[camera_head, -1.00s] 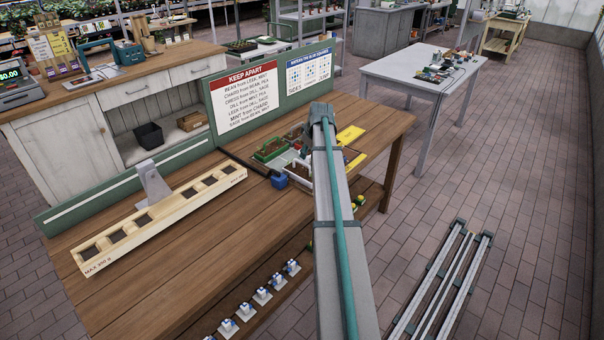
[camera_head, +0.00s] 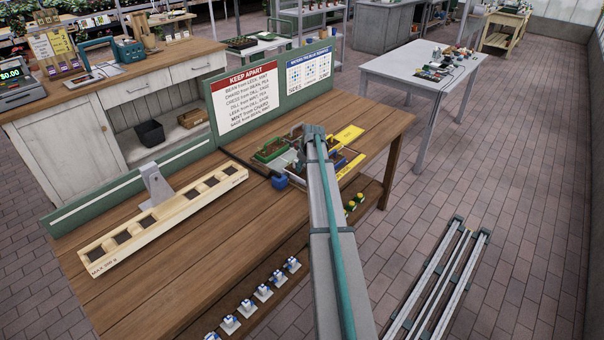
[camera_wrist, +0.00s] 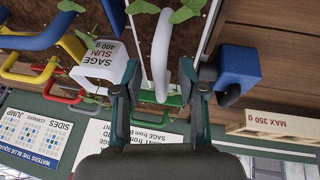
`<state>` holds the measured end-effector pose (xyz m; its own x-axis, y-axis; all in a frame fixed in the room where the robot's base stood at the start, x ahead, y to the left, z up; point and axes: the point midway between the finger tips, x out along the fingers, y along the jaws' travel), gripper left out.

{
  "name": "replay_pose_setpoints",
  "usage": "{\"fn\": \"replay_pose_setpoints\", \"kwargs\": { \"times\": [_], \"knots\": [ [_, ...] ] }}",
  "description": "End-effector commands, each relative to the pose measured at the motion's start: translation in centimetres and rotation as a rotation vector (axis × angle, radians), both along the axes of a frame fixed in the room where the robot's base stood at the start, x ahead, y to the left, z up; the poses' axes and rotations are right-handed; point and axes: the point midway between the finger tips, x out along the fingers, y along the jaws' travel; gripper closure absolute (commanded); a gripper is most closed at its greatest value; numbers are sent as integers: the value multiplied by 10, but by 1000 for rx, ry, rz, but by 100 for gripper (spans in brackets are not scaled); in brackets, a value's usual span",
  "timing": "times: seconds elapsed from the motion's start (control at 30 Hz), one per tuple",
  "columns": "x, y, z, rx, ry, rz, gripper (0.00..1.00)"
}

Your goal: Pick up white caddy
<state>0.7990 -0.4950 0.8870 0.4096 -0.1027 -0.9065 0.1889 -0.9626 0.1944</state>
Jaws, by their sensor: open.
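In the wrist view, the white caddy's pale upright handle (camera_wrist: 162,55) stands between the fingers of my gripper (camera_wrist: 160,95). The fingers are apart, one on each side of the handle, with no clear contact. A white label (camera_wrist: 104,60) reading "SAGE SUN 400 g" shows left of the handle. Green leaves and dark soil show near the handle. In the head view, my arm hides most of the caddy and the gripper tips among the planters.
A blue block-like object (camera_wrist: 238,70) stands close right of my right finger; it also shows in the head view (camera_head: 279,182). Blue (camera_wrist: 45,30), yellow (camera_wrist: 30,70) and red (camera_wrist: 60,95) handles crowd the left. A wooden planter rail (camera_head: 165,217) lies on the bench.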

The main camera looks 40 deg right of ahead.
Motion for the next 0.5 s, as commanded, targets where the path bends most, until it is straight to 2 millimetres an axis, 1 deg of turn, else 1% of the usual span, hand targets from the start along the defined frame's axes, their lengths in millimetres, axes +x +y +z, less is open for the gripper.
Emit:
{"fn": "replay_pose_setpoints", "kwargs": {
  "times": [0.17, 0.4, 0.5],
  "knots": [
    [0, 0, -1, 0, 0, 0, 59],
    [0, 0, 0, 0, 0, 0, 99],
    [0, 0, 0, 0, 0, 0, 100]
  ]
}}
